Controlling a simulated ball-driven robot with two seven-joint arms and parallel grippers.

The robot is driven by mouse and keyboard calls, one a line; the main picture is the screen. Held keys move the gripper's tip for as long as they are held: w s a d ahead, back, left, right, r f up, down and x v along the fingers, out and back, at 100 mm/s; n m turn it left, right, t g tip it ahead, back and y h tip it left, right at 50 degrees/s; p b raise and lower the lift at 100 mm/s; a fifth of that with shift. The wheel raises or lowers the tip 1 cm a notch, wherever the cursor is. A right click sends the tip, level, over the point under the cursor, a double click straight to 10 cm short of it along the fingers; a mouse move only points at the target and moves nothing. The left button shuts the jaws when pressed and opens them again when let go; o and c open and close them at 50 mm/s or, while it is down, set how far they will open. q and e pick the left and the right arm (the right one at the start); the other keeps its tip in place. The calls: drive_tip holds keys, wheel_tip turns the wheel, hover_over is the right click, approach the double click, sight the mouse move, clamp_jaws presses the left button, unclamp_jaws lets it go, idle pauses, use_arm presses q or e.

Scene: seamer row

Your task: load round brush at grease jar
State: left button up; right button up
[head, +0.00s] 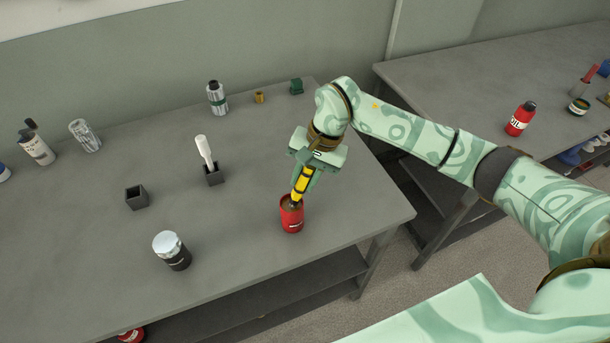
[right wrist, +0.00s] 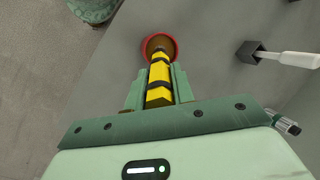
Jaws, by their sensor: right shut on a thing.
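The round brush (head: 301,182) has a yellow handle with black bands. My right gripper (head: 304,172) is shut on that handle, above the red grease jar (head: 291,220). The brush's lower end goes into the jar's open mouth, so its bristles are hidden. In the right wrist view the yellow and black handle (right wrist: 159,82) runs between the fingers towards the red rim of the jar (right wrist: 146,42), with brown content inside. The jar stands upright near the table's right front. My left gripper is not in view.
A black holder (head: 213,178) with a white-handled tool and an empty black holder (head: 136,198) stand to the left. A dark jar with a silver lid (head: 172,252) is at the front. Cans line the back. A second table (head: 480,90) holds a red oil bottle (head: 520,118).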

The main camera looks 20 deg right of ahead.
drive_tip(key=shift+s+f+b, duration=0.1)
drive_tip(key=shift+f+b, duration=0.5)
drive_tip(key=shift+f, duration=0.25)
idle(1.6)
drive_tip(key=shift+r, duration=0.1)
drive_tip(key=shift+r+p, duration=2.3)
drive_tip(key=shift+r, duration=1.2)
drive_tip(key=s+d+r+n+g+b, duration=0.1)
drive_tip(key=s+d+n+b, duration=0.3)
drive_tip(key=s, duration=0.5)
drive_tip(key=n+g+b, duration=0.1)
drive_tip(key=n+b, duration=0.1)
drive_tip(key=b, duration=0.1)
drive_tip(key=shift+s+n+h, duration=0.35)
drive_tip(key=shift+n+h, duration=0.05)
